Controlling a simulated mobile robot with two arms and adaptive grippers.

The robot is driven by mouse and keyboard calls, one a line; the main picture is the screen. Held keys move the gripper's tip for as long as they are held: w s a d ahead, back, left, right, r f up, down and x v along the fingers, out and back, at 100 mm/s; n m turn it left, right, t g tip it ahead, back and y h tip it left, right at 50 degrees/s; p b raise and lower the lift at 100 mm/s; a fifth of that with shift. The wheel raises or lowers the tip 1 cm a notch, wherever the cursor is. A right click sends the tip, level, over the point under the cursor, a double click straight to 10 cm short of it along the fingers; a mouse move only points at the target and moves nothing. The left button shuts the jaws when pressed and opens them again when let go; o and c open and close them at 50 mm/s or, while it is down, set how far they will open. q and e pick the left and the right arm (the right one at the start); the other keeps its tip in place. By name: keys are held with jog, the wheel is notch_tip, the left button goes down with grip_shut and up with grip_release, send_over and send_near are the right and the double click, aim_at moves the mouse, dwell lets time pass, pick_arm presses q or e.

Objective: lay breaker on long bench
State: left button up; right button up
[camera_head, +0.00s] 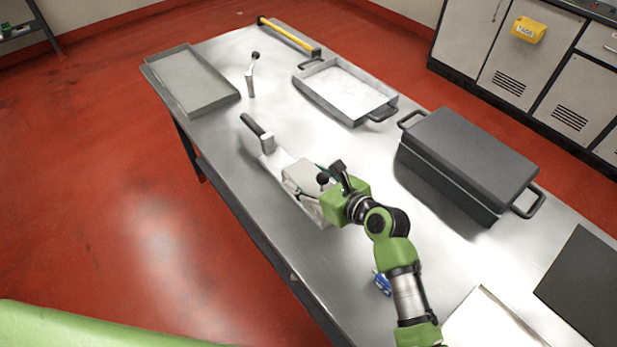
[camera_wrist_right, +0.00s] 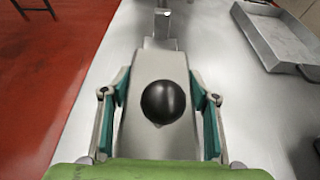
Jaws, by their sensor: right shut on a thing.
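The breaker appears to be the light grey block (camera_head: 303,174) near the front edge of the long steel bench (camera_head: 222,178), though I cannot be sure of its name. In the right wrist view the grey body (camera_wrist_right: 137,128) with a black ball knob (camera_wrist_right: 163,101) lies between my teal-padded fingers. My right gripper (camera_head: 325,186) is shut on it from the near end. The block is at or very close to the bench top; its underside is hidden. A metal upright with a black grip (camera_head: 257,131) stands at its far end. My left gripper is not in view.
A grey tray (camera_head: 172,61), a bent lever (camera_head: 251,75), a yellow-handled tool (camera_head: 287,36) and a handled pan (camera_head: 312,92) occupy the far bench. A dark case (camera_head: 452,180) stands right. A small blue item (camera_head: 382,283) lies near my forearm. Bare steel shows between the block and case.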

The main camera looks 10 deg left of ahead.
jog(key=shift+f, duration=0.2)
jog(key=o, duration=2)
jog(key=shift+o, duration=0.2)
jog(key=shift+s+f, duration=0.15)
jog(key=shift+f, duration=0.2)
jog(key=v, duration=1.2)
jog(key=shift+r, duration=0.15)
